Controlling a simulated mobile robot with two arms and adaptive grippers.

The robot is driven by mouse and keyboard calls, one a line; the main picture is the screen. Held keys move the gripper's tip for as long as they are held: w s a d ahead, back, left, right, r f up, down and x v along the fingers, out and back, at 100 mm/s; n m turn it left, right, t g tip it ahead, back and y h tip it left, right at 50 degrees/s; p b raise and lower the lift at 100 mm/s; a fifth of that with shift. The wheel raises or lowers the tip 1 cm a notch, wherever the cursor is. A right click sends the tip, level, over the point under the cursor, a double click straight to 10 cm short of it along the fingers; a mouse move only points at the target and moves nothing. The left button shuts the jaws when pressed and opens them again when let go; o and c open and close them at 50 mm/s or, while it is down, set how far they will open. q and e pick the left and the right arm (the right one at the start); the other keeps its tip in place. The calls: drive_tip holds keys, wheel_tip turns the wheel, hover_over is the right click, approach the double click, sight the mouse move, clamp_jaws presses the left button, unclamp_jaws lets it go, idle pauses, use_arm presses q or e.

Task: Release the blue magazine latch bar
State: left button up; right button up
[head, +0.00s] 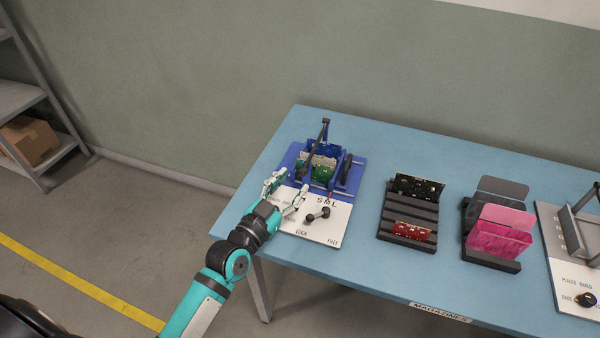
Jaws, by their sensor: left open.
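The blue magazine (354,189) stands at the left end of the blue table and holds several upright circuit boards, green, white and blue. A dark bar (325,133) rises upright at its back; I cannot tell if this is the latch bar. A white panel (322,236) in front is lettered S M L, LOCK and FREE. A black double-knobbed handle (317,215) sits on the panel, tilted between the two words. My left gripper (284,187) is open, just left of the handle at the magazine's front left corner. Its fingers look empty. My right gripper is not in view.
To the right on the table (350,261) stand a dark slotted rack (409,222) with black and red boards, a holder with grey and pink bins (499,238), and another panel with a knob (586,299). Bare table lies between them. A shelf with a box (30,141) stands far left.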

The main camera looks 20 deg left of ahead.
sight(300, 175)
use_arm(q)
drive_tip(key=shift+x, duration=2.25)
clamp_jaws()
